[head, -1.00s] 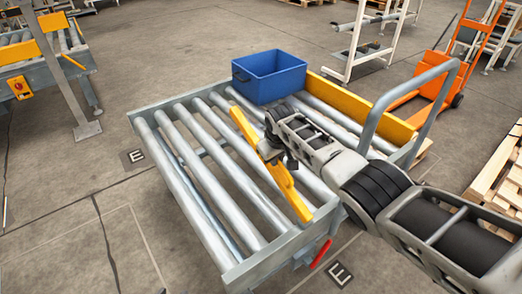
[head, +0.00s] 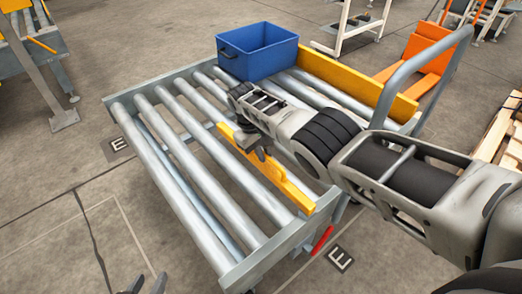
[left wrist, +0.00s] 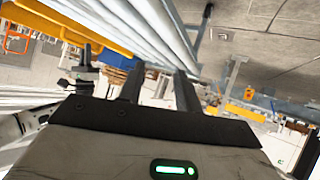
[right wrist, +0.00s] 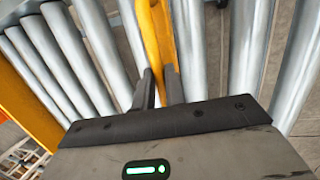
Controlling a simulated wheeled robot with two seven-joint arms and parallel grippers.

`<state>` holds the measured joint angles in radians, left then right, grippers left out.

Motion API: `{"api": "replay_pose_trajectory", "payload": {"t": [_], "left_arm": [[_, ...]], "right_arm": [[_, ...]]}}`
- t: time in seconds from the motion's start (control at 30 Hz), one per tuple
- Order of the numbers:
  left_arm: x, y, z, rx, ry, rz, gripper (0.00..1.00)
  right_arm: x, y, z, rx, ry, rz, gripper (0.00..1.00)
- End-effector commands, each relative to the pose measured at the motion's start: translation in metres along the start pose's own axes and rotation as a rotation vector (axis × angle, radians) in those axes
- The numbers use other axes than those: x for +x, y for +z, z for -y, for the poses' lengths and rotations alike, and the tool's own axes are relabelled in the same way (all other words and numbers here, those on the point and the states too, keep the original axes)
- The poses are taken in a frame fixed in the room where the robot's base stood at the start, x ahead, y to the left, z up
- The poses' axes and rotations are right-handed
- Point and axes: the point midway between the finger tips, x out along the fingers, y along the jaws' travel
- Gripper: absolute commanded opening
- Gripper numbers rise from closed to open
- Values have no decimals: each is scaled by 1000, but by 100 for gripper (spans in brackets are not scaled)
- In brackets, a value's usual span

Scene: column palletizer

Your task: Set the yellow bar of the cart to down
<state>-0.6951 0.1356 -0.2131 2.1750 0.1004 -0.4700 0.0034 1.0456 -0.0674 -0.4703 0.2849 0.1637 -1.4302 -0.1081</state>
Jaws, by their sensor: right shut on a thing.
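The yellow bar (head: 285,187) lies slantwise over the grey rollers of the cart (head: 198,172). Its near end is at the cart's front right, by the red handle. My right gripper (head: 254,148) is shut on the bar towards its far end. In the right wrist view the bar (right wrist: 153,35) runs between the fingers (right wrist: 160,88). Whether the bar touches the rollers cannot be told. My left gripper (head: 147,284) shows only its fingertips at the bottom edge of the head view. Its fingers stand apart and empty in the left wrist view (left wrist: 158,88).
A blue bin (head: 258,52) stands on the cart's far rollers, beside a fixed yellow side board (head: 355,84). A grey hoop handle (head: 425,60) rises at the right. A red handle (head: 322,240) sticks out below the front corner.

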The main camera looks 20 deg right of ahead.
Motion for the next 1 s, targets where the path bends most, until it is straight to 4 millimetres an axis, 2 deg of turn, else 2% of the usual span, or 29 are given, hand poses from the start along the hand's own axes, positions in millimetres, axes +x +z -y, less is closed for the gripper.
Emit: {"api": "replay_pose_trajectory", "payload": {"t": [0.2, 0.23, 0.3, 0.67, 0.77, 0.9, 1.0], "left_arm": [[0, 1, 0, -2, 0, 1, 34], [0, 1, 0, -2, -1, 1, 34], [0, 1, 0, -2, -1, 0, 34], [-2, -5, 0, 1, -2, -5, 34], [-6, -13, 0, 9, -6, -6, 34], [-11, -23, 0, 29, -17, 0, 34], [-12, -21, 2, 44, -25, 19, 34]], "right_arm": [[5, 2, 3, -2, -6, 6, 0], [5, 2, 3, -2, -6, 7, 18], [5, 2, 3, -2, -6, 7, 34], [-4, 1, 1, -1, -2, 2, 34], [-19, 1, 0, -1, -2, 1, 34], [-51, 1, 0, -1, -3, -1, 34], [-75, 1, 1, -1, -4, 0, 34]]}}
